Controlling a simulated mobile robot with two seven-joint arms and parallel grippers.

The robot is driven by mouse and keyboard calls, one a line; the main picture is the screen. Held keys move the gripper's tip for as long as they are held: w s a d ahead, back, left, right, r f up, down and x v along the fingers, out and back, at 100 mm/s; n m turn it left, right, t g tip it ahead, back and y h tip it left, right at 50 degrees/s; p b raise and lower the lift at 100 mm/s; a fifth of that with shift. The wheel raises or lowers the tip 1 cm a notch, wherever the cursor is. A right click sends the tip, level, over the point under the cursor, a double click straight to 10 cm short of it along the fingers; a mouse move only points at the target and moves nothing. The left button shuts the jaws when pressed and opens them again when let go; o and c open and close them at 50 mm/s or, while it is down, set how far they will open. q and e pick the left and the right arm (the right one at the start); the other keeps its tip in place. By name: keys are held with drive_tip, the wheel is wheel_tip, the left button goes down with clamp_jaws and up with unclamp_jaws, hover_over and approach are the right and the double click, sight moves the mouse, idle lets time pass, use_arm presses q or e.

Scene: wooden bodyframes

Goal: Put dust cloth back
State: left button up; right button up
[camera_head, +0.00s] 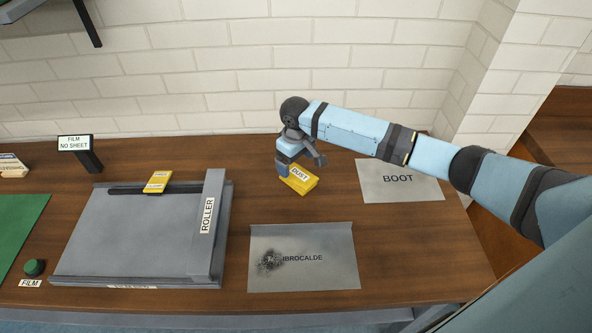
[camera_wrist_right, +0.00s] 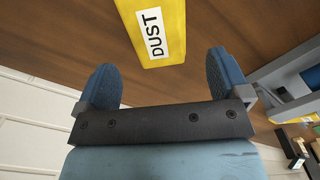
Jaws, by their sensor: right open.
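The dust cloth is a yellow block labelled DUST (camera_head: 301,181) on the wooden table, between the roller machine and the BOOT plate. It also shows in the right wrist view (camera_wrist_right: 158,30), just beyond the fingertips and between their lines. In the head view the gripper covers part of the cloth's edge. My left gripper is not in view.
A grey plate marked IBROCALDE (camera_head: 320,270) with a dark smudge lies in front of the cloth. The BOOT plate (camera_head: 398,190) lies to the right. A brick wall (camera_head: 220,70) rises behind.

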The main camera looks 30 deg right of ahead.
sight(296, 173)
wheel_tip(296, 173, up, 7)
drive_tip(key=shift+f, duration=0.2)
idle(0.4)
